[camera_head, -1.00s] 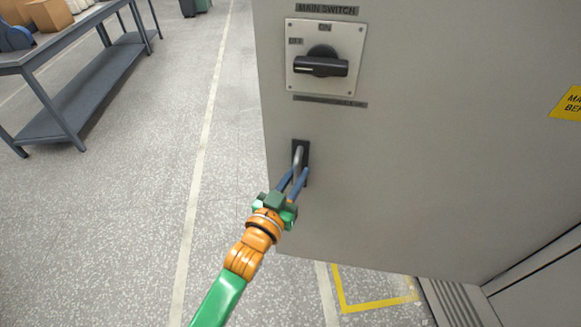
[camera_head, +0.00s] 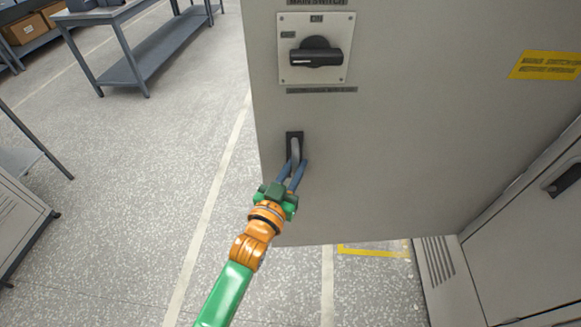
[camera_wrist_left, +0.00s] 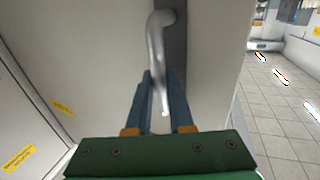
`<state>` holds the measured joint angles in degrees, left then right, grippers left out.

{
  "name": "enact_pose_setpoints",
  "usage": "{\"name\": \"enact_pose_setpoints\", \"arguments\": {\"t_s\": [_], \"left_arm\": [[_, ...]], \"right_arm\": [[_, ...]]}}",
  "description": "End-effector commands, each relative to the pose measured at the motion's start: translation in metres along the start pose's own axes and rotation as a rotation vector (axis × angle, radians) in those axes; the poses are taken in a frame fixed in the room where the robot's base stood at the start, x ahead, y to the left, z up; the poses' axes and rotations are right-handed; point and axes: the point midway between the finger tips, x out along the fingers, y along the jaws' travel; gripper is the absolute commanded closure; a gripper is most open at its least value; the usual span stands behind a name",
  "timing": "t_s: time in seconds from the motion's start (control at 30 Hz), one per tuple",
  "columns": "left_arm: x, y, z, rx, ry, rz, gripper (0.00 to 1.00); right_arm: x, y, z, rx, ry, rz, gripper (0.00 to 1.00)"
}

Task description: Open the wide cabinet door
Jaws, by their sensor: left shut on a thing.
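The wide cabinet door (camera_head: 400,150) is a light grey panel standing swung out from the cabinet (camera_head: 530,235), which shows at the lower right. Its metal handle (camera_head: 295,150) sits on a dark plate near the door's left edge, below the main switch (camera_head: 316,52). My left gripper (camera_head: 297,170) is shut on the handle from below. In the left wrist view the bent handle (camera_wrist_left: 157,50) comes down between the blue fingers of my left gripper (camera_wrist_left: 163,100). My right gripper is in neither view.
Speckled floor (camera_head: 130,200) lies open to the left of the door. A grey workbench (camera_head: 150,60) stands at the upper left, and a grey cart (camera_head: 20,225) is at the left edge. A second cabinet front with a black handle (camera_head: 565,180) is at the right.

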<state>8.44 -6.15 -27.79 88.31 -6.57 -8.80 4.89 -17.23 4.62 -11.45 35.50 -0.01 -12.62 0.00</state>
Motion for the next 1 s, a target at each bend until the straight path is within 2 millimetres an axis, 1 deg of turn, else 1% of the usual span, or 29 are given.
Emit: {"name": "enact_pose_setpoints", "arguments": {"t_s": [0.03,0.53,0.57,0.6,0.63,0.67,0.93,1.0], "left_arm": [[0.0009,0.0013,-0.0034,0.001,0.008,0.004,1.0],[0.0015,0.0027,-0.0033,0.0,0.009,0.009,1.0],[0.0015,0.0026,-0.0032,0.0,0.008,0.009,0.75],[0.0015,0.0026,-0.003,0.0,0.008,0.009,0.64],[0.0015,0.0025,-0.0029,0.0,0.008,0.009,0.56],[0.0014,0.0025,-0.0027,0.0,0.007,0.008,0.5],[0.0009,0.0022,-0.0013,0.0,0.004,0.008,0.5],[-0.0026,0.0019,-0.0004,0.0,0.002,0.007,0.5]], "right_arm": [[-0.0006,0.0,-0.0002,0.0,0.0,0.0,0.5],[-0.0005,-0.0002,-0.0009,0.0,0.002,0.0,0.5],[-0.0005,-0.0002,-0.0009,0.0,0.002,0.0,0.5],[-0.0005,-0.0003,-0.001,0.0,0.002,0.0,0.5],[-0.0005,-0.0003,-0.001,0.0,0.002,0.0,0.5],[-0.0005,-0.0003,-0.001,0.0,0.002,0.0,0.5],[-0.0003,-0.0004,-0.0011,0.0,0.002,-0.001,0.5],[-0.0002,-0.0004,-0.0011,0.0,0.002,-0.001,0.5]]}}
